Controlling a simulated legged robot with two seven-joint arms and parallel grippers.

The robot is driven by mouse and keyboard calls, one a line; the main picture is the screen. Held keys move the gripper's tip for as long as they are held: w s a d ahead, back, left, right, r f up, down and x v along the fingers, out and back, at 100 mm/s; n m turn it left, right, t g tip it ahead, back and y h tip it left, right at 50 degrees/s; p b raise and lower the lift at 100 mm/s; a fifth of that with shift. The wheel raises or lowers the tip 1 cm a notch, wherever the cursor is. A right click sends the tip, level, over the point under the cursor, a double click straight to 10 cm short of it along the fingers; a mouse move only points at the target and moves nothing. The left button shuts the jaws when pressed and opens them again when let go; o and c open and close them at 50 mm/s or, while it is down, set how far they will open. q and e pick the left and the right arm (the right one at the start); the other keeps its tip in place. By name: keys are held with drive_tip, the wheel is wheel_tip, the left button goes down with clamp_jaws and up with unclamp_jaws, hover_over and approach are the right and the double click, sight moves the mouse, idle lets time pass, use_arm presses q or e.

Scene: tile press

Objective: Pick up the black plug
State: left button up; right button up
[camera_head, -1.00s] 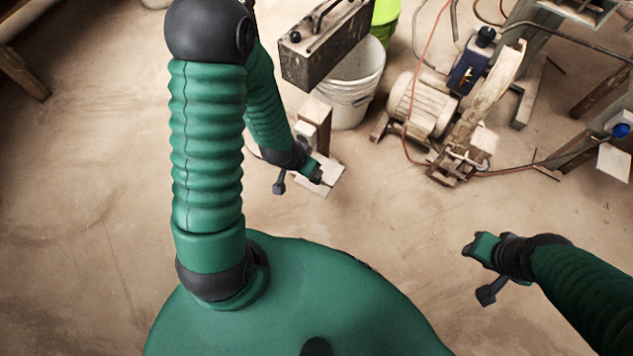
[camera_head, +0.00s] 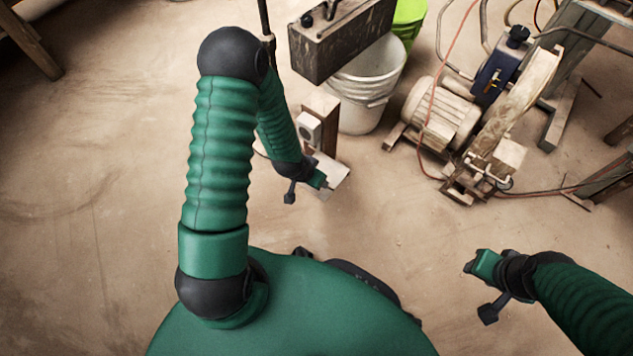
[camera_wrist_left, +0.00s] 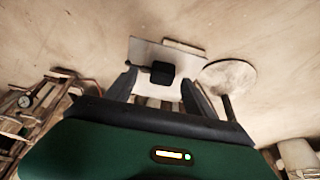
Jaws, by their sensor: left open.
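The black plug (camera_wrist_left: 161,72) is a small dark block on a pale plate (camera_wrist_left: 146,52) in the left wrist view. My left gripper (camera_wrist_left: 159,84) is open, with one finger on each side below the plug in the picture. Whether the fingers touch it I cannot tell. In the head view my left gripper (camera_head: 325,184) is at the pale plate (camera_head: 338,172) at the foot of a wooden post; the plug cannot be made out there. My right gripper (camera_head: 474,264) is over the floor at the right, away from the plate; its jaws are too small to read.
The wooden post (camera_head: 322,105) with a pale socket box (camera_head: 309,128) stands behind the plate. A white bucket (camera_head: 368,85) and a motor machine (camera_head: 440,113) stand beyond. A round pale disc (camera_wrist_left: 228,76) is right of the plug.

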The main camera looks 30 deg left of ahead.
use_arm(q)
drive_tip(key=x, duration=0.1)
drive_tip(key=b+x, duration=0.1)
drive_tip(key=x, duration=0.1)
drive_tip(key=shift+a+f, duration=0.3)
drive_tip(key=shift+a, duration=0.05)
drive_tip(key=shift+d+r, duration=0.15)
drive_tip(key=shift+r, duration=0.1)
clamp_jaws()
